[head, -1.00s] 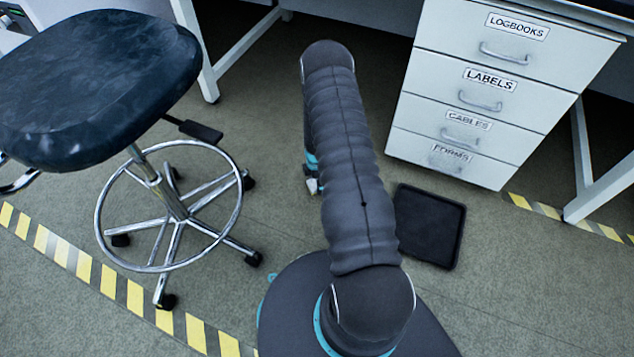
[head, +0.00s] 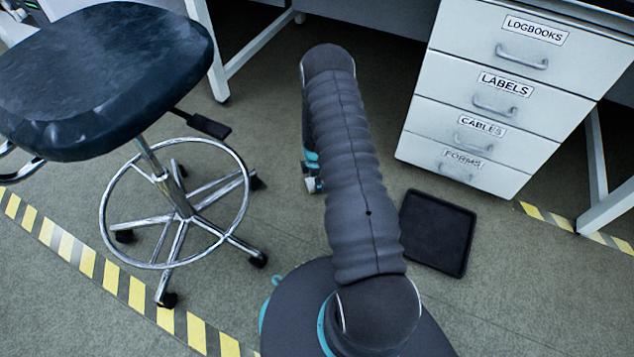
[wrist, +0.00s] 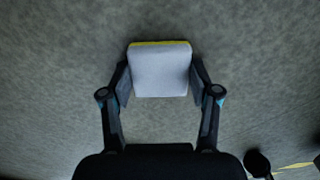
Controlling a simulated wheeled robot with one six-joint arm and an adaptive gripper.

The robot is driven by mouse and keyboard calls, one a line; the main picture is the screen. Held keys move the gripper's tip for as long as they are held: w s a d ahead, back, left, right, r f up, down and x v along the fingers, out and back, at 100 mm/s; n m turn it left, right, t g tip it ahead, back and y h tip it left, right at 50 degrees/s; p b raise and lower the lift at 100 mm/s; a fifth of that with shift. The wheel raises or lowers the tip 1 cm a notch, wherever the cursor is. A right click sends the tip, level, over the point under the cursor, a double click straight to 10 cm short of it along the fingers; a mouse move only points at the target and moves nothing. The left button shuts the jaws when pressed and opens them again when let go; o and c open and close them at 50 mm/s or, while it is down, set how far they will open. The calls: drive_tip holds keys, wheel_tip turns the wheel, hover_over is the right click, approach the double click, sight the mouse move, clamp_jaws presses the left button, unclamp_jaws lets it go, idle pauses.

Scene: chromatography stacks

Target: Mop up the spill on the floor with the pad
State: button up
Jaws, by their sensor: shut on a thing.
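The pad (wrist: 160,72) is a pale grey block with a yellow edge along its far side. My gripper (wrist: 160,82) is shut on it, with one finger on each side, in the wrist view. Green-grey floor fills the view around the pad; I cannot tell whether the pad touches it. In the head view my arm hides the gripper and the pad, and only a small pale bit shows beside the arm. I see no clear spill in either view; it may be hidden under the arm or the pad.
A dark stool (head: 100,75) with a chrome foot ring and castors stands at left. A white drawer cabinet (head: 480,105) stands at upper right. A black tray (head: 437,232) lies on the floor right of my arm. Striped tape (head: 110,277) crosses the floor at left.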

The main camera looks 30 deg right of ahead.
drive_tip(key=shift+s+d, duration=0.1)
drive_tip(key=shift+s, duration=0.05)
drive_tip(key=shift+s+d, duration=0.55)
drive_tip(key=shift+s, duration=0.1)
drive_tip(key=shift+r, duration=0.1)
idle(0.8)
drive_tip(key=shift+r+p, duration=1.7)
drive_tip(key=shift+r, duration=1.75)
